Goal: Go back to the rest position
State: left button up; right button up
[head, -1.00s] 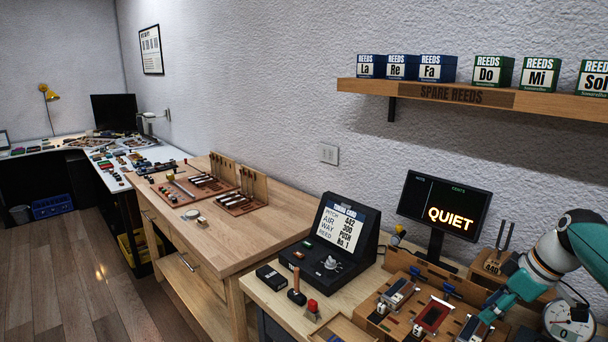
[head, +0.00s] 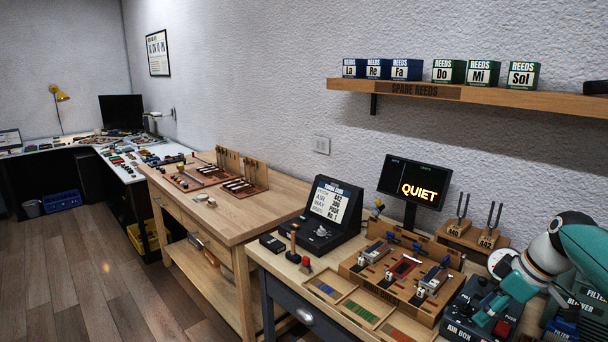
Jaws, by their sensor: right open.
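My right gripper (head: 487,310) is at the lower right of the head view, at the end of the white and teal right arm. It is open, with nothing seen between its fingers. It is over or in front of the dark air box (head: 462,325), to the right of the wooden reed bench (head: 390,292). Whether it touches the air box I cannot tell. My left gripper and left arm are not in the view.
A display reading QUIET (head: 415,183), a black console (head: 329,213) and tuning forks on a wooden block (head: 471,233) stand behind. A tray of coloured strips (head: 364,312) lies in front. A shelf (head: 480,96) with reed boxes hangs above.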

jog(key=s+a+f+g+y, duration=0.1)
jog(key=s+a+f+g, duration=0.2)
jog(key=a+f, duration=0.7)
jog(key=s+a+f+g, duration=0.35)
jog(key=a+f, duration=0.35)
jog(key=f, duration=0.8)
jog(key=s+a+f+m+t, duration=0.2)
jog(key=s+a+f+m, duration=0.3)
jog(key=s+f, duration=0.2)
jog(key=s+a+f+m+t, duration=0.1)
jog(key=s+a+f+m, duration=0.4)
jog(key=s, duration=0.5)
notch_tip(320, 180, down, 2)
jog(key=shift+s+m+t, duration=0.3)
jog(key=shift+t, duration=0.05)
jog(key=shift+a, duration=0.1)
